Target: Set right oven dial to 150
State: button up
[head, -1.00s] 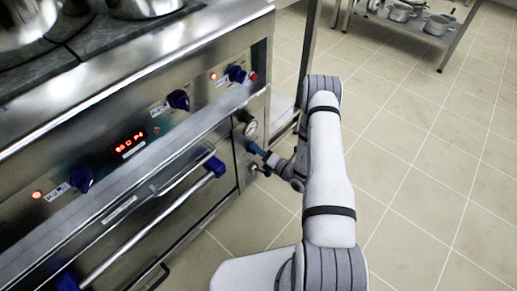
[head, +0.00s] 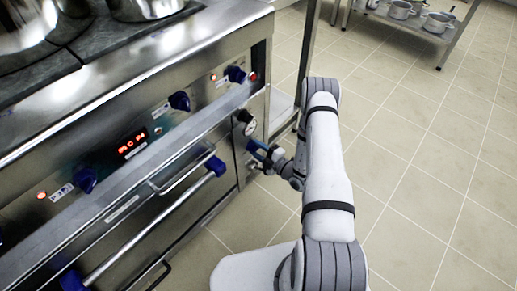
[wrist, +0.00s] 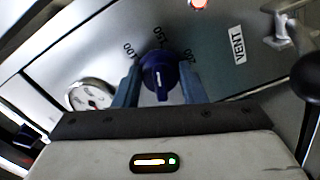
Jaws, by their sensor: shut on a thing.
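The right oven dial (wrist: 158,76) is a dark blue knob with a white pointer line, on a steel panel in the wrist view. Marks 100, 150 and 200 are printed around it. The pointer line is roughly upright in the picture, towards the 150 mark (wrist: 159,38). My gripper (wrist: 158,88) has one blue finger on each side of the knob and is shut on it. In the head view my gripper (head: 262,150) is at the oven's right front panel, and the dial is largely hidden there behind the fingers.
A round gauge (wrist: 90,95) lies just left of the dial. A VENT label (wrist: 238,44) and a metal latch (wrist: 283,30) are to the right. Other blue knobs (head: 179,101) and a door handle (head: 150,215) line the oven front. The tiled floor at right is open.

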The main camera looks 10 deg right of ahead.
jog(key=shift+w+d+r+m, duration=0.1)
jog(key=shift+w+d+m, duration=0.05)
jog(key=shift+m, duration=0.45)
jog(key=o, duration=1)
jog(key=p+v, duration=0.2)
jog(key=v, duration=0.5)
jog(key=shift+s+d, duration=0.15)
jog(key=shift+s, duration=0.25)
